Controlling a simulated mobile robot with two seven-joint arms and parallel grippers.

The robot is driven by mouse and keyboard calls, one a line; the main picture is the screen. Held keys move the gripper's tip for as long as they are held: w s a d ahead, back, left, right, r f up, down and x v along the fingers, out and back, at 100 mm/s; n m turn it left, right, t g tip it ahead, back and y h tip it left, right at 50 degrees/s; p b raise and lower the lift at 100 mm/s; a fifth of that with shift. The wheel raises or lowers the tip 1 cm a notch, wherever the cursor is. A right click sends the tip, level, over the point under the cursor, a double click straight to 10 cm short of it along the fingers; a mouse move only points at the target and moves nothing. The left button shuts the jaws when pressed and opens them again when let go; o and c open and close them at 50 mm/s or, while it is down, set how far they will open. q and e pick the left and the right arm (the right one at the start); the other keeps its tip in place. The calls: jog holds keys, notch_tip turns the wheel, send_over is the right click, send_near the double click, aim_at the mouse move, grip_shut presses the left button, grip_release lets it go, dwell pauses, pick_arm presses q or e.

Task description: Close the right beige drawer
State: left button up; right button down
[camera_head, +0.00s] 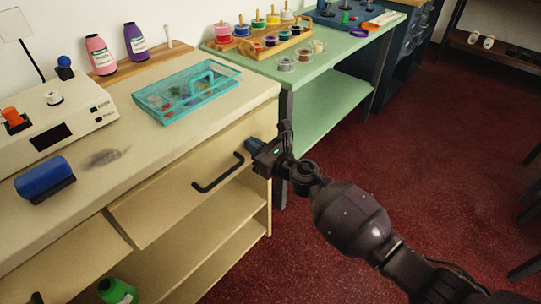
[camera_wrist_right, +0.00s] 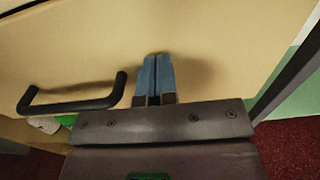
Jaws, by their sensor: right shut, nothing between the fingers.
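The right beige drawer (camera_head: 185,187) is in the counter's front, under the worktop's right end. Its black bar handle (camera_head: 218,175) also shows at the left of the right wrist view (camera_wrist_right: 72,103). The drawer looks nearly flush with the counter; I cannot tell how far it stands out. My right gripper (camera_head: 250,145) is shut and empty, at the right part of the drawer front, right of the handle. In the right wrist view its blue-grey fingertips (camera_wrist_right: 155,60) point at the beige front, touching or very close. My left gripper is not in view.
On the beige worktop are a teal tray (camera_head: 195,92), a blue stapler-like item (camera_head: 45,177) and a white device (camera_head: 50,120). Open shelves (camera_head: 215,235) lie below the drawer. A green table (camera_head: 315,105) stands to the right. Red floor (camera_head: 300,250) is free in front.

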jog(key=shift+x, duration=0.85)
jog(key=shift+r, duration=0.4)
